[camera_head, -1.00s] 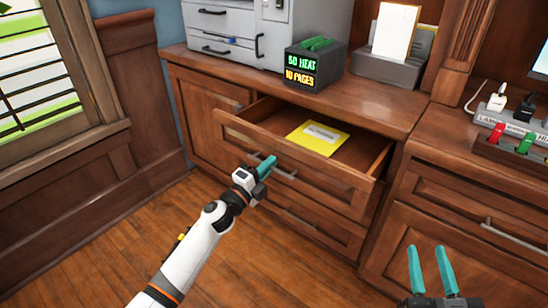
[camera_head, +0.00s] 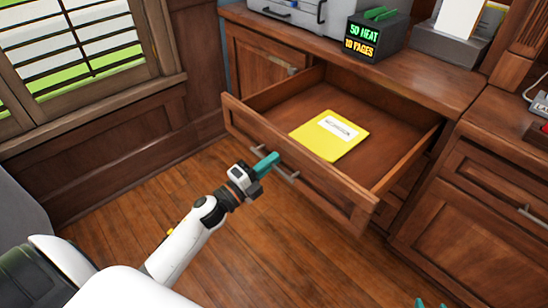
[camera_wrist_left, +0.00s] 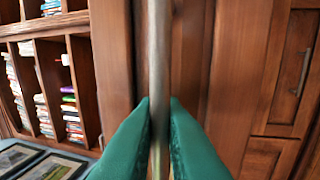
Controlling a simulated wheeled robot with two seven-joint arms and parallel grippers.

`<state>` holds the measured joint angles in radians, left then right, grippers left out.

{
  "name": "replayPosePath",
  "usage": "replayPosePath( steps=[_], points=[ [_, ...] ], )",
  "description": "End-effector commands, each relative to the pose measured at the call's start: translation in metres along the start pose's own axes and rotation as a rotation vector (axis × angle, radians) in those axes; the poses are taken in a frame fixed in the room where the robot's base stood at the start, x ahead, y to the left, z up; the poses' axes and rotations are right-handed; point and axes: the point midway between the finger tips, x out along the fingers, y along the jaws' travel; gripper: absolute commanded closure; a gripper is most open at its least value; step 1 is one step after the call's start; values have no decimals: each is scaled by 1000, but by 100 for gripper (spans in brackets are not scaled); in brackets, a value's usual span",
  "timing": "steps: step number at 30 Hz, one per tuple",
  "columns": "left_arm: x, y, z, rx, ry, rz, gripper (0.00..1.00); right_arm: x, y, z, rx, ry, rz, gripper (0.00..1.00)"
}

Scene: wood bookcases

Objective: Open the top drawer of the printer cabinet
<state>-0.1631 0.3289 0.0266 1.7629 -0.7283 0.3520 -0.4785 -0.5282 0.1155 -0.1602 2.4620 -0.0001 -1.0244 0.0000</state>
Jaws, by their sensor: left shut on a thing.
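The top drawer (camera_head: 300,165) of the wood printer cabinet (camera_head: 440,75) stands pulled far out. A yellow folder (camera_head: 330,135) with a white label lies inside on its floor. My left gripper (camera_head: 265,163) is at the drawer front, shut on the metal handle (camera_head: 288,172). In the left wrist view its two teal fingertips (camera_wrist_left: 159,115) press on both sides of the handle bar (camera_wrist_left: 159,50). Only the teal tips of my right gripper (camera_head: 432,303) show at the bottom edge, so its state is unclear.
A printer (camera_head: 300,12) and a dark box with a lit display (camera_head: 375,38) stand on the cabinet top. Another wood cabinet (camera_head: 480,200) is at the right. A window (camera_head: 75,45) is at the left. The wood floor (camera_head: 270,250) before the drawer is clear.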

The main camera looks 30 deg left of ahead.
Motion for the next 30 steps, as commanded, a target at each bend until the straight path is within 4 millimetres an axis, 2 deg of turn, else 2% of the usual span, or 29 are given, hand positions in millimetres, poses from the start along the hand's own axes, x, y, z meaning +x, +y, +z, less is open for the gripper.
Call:
replayPosePath(
  steps=[12, 13, 14, 23, 26, 30],
  points=[
    [-2, -1, 0, 0, 0, -2, 100, 0, 0, -2, 0, 9, -1, 64],
    [-2, -1, 0, 0, 0, -2, 87, 0, 0, -2, 0, 9, -1, 64],
    [-2, -1, 0, 0, 0, -2, 86, 0, 0, -2, 0, 9, -1, 64],
    [-3, 0, 0, -1, 0, -1, 86, 0, 0, -1, 0, 8, -1, 64],
    [-12, 0, 0, -2, 0, -2, 86, -1, -1, -2, 0, 17, -1, 64],
    [-38, -1, 0, -3, 2, -5, 86, -4, -1, -11, 1, 68, -3, 64]
  ],
)
